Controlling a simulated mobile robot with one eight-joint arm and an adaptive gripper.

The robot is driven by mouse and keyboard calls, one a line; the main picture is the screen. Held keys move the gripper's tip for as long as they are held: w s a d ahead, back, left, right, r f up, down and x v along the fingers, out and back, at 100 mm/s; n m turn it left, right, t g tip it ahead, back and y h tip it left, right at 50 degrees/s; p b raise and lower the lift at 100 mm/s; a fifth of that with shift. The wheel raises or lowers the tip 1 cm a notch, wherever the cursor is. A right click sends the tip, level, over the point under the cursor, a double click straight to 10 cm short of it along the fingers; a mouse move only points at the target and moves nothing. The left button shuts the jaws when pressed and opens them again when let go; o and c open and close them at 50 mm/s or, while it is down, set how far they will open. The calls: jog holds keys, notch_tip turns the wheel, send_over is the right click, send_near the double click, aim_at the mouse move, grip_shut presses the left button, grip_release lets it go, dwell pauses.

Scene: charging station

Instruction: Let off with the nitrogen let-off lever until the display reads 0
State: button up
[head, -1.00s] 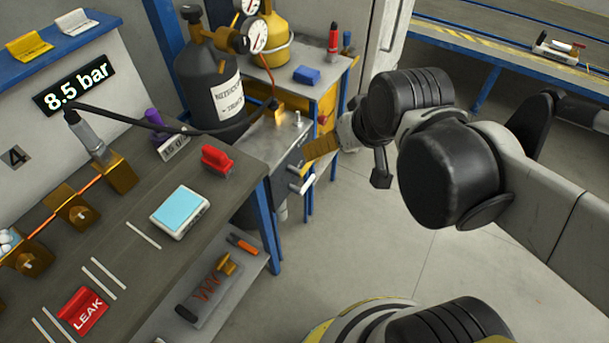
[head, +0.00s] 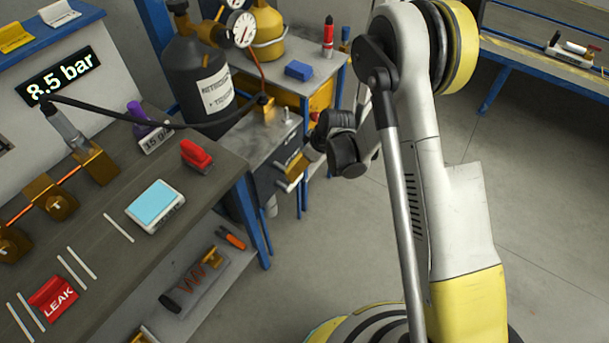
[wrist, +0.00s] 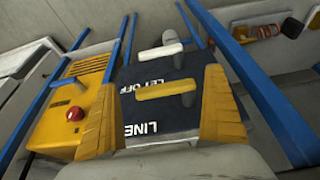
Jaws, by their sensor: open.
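The display (head: 60,76) reads 8.5 bar in the head view. The dark valve panel (head: 268,182) is on the front of the grey cabinet. In the wrist view the panel (wrist: 200,75) carries upside-down LET OFF and LINE lettering. A pale yellow lever handle (wrist: 165,90) crosses the LET OFF lettering, and a whitish lever (wrist: 160,53) sits farther up the picture. I cannot tell for sure which one is the let-off lever. My gripper (head: 297,166) is at the panel front; in the wrist view its yellow fingers (wrist: 160,115) are wide apart, with the yellow handle between them, apparently untouched.
A black nitrogen cylinder (head: 200,80) with gauges stands behind the cabinet. A black hose (head: 130,118) runs from the bench fitting to the cabinet's brass block (head: 265,108). In the wrist view, a yellow box with a red button (wrist: 75,113) is left of the panel. Floor at right is clear.

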aim_at(295, 182)
jog(key=b+x, duration=0.1)
jog(key=x, duration=0.3)
jog(key=b+x, duration=0.2)
jog(key=x, duration=0.2)
jog(key=s+b+x, duration=0.1)
jog(key=x, duration=0.4)
jog(key=shift+d+f, duration=0.25)
jog(key=shift+f, duration=0.05)
jog(key=c, duration=1.2)
jog(key=shift+w, duration=0.1)
